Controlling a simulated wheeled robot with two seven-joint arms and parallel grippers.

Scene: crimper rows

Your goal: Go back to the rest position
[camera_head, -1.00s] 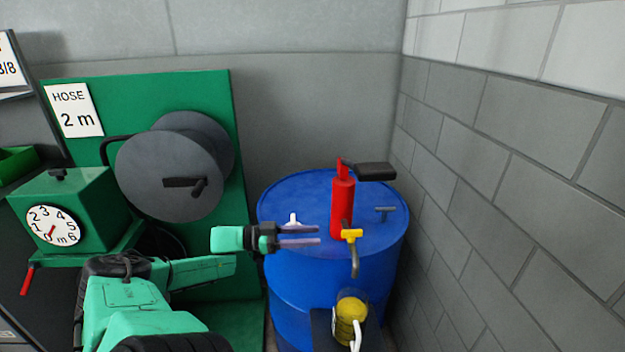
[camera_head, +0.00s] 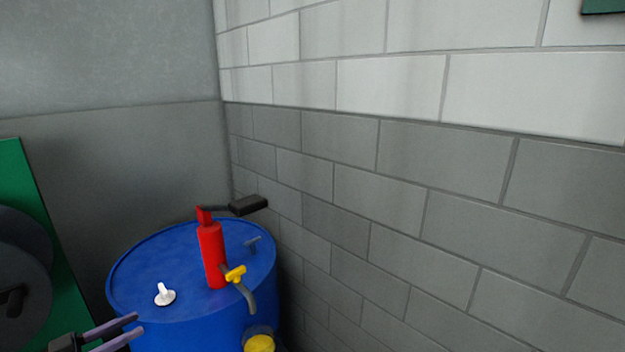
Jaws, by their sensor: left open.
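My left gripper (camera_head: 122,333) is at the bottom left of the head view, its two fingers apart with nothing between them. It shows in front of the left side of the blue drum (camera_head: 135,272). Most of my left arm is out of the picture. My right gripper is not in view.
On the drum stand a red pump (camera_head: 212,256) with a black handle (camera_head: 248,205), a yellow tap (camera_head: 236,274) and a white cap (camera_head: 165,295). A yellow round part (camera_head: 260,343) shows below. A green panel with a dark reel (camera_head: 22,275) is at left. A block wall (camera_head: 430,170) fills the right.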

